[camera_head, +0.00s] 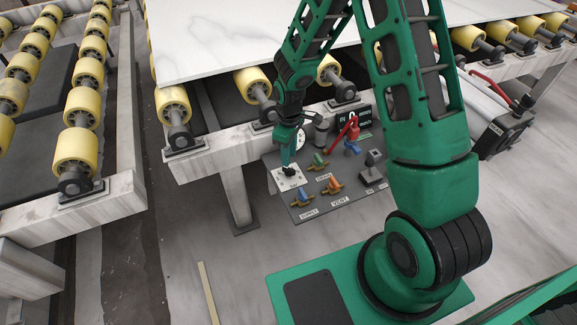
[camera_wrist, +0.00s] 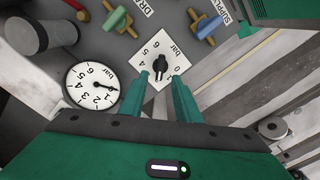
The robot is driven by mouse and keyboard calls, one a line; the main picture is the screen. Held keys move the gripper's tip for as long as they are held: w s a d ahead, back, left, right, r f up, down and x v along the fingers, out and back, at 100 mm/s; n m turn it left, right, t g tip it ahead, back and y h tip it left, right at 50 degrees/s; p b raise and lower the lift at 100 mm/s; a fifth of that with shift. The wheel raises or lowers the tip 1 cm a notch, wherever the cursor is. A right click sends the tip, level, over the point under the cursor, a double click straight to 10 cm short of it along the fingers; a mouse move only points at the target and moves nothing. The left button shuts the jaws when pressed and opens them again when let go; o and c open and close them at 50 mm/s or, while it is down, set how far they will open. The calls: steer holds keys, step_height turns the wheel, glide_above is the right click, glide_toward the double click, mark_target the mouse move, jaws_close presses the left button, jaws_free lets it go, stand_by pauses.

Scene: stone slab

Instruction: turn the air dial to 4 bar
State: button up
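The air dial is a black knob (camera_wrist: 160,65) on a white square plate marked "bar" with numbers around it. In the head view, the dial plate (camera_head: 288,180) is at the left end of the grey valve panel, with the knob partly under my gripper (camera_head: 287,158). In the wrist view, my gripper (camera_wrist: 160,80) is open, its two green fingertips apart, just below the knob in the picture and over the plate's lower edge. Nothing is held. I cannot tell whether a finger touches the knob, or read its exact setting. A round white gauge (camera_wrist: 91,86) with a black needle is left of the plate.
A red-handled part (camera_head: 350,134) stands behind. A stone slab (camera_head: 240,35) lies on yellow rollers above. The floor left of the panel is mostly clear.

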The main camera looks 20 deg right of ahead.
mark_target(289, 168)
steer(key=shift+f, duration=3.2)
steer(key=shift+c, duration=0.3)
jaws_close()
